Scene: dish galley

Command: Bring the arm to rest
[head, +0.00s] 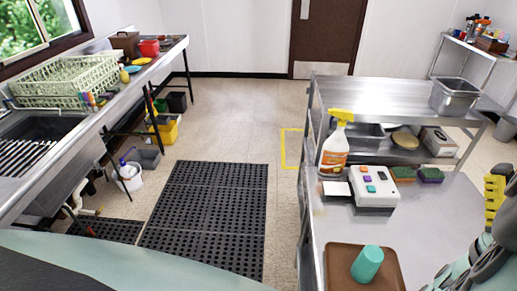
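Part of my arm (492,255), grey and teal, shows at the lower right edge of the head view, beside the right side of the steel table (440,222). The rest of it is cut off by the picture edge. I cannot make out my gripper's fingers, so whether it holds anything is not shown. A yellow notched piece (495,195) shows just above and beside the arm; I cannot tell what it is. A teal cylinder (367,263) lies tilted on a brown tray (341,275) at the near side of the table, apart from the visible arm.
The table also bears an orange-labelled spray bottle (333,150), a white box with coloured buttons (373,186) and sponges (430,175). A steel shelf unit (395,98) stands behind. Left are a sink counter (120,95) and dish racks (65,85). Black mats (207,215) cover open floor.

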